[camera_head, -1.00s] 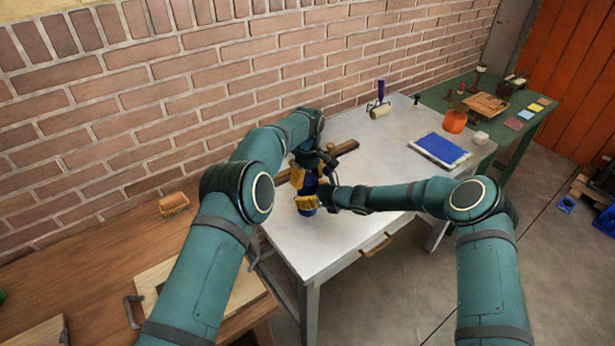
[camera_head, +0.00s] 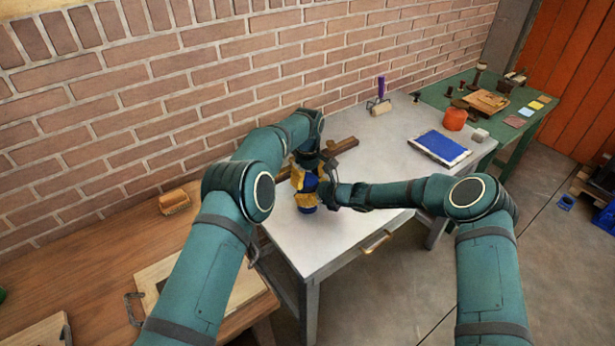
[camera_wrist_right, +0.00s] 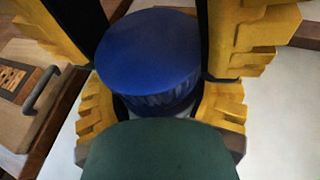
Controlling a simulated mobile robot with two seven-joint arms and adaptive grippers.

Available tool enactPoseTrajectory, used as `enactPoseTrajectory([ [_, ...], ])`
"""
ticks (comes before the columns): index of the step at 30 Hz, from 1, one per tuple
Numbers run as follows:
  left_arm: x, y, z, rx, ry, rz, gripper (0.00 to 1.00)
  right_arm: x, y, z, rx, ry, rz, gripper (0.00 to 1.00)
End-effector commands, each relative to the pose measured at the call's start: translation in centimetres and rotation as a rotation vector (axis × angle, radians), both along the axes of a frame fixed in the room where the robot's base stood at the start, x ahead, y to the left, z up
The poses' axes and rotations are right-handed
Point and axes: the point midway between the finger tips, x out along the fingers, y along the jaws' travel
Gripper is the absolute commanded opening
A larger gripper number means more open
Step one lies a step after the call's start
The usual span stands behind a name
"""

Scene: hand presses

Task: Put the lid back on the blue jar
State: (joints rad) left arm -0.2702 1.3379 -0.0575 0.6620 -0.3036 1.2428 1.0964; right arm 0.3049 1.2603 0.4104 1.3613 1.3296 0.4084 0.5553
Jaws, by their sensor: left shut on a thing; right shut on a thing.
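My left gripper (camera_head: 308,177) reaches down from above at the middle of the grey table. Its yellow fingers are shut on the blue lid (camera_wrist_right: 148,58), which has a flat round top and a ribbed side. My right gripper (camera_head: 308,195) comes in from the right, just below, shut on the blue jar (camera_head: 307,210). The jar's lower part shows under its fingers. In the right wrist view the lid sits over the jar, with a thin pale band below it. Fingers and my gripper body hide most of the jar, and I cannot tell whether the lid is fully seated.
A wooden bar (camera_head: 341,146) lies behind the grippers. A purple-handled roller (camera_head: 380,98) and a blue pad (camera_head: 440,149) are farther right on the grey table (camera_head: 345,230). A brush (camera_head: 174,202) lies on the left bench.

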Motion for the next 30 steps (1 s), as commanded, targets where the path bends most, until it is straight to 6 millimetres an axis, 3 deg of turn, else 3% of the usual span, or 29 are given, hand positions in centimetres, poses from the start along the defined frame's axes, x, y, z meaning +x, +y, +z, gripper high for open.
enactPoseTrajectory([
  [10, 0.00, -0.05, 0.04, 0.000, 0.001, -0.266, 0.52, -0.01, -0.05, -0.05, -0.001, 0.000, -0.001, 0.00],
  [19, 0.00, -0.08, 0.05, -0.001, 0.000, -0.285, 0.52, 0.00, -0.05, -0.05, -0.001, 0.000, -0.001, 0.00],
  [21, 0.01, -0.07, 0.05, -0.001, 0.000, -0.284, 0.85, 0.00, -0.05, -0.05, -0.001, 0.000, -0.001, 0.00],
  [22, 0.01, -0.07, 0.05, -0.001, 0.000, -0.284, 0.90, 0.00, -0.05, -0.05, -0.001, 0.000, -0.001, 0.00],
  [30, 0.01, -0.04, 0.04, 0.001, 0.000, -0.283, 0.90, -0.01, -0.05, -0.05, -0.001, 0.000, -0.001, 0.00],
])
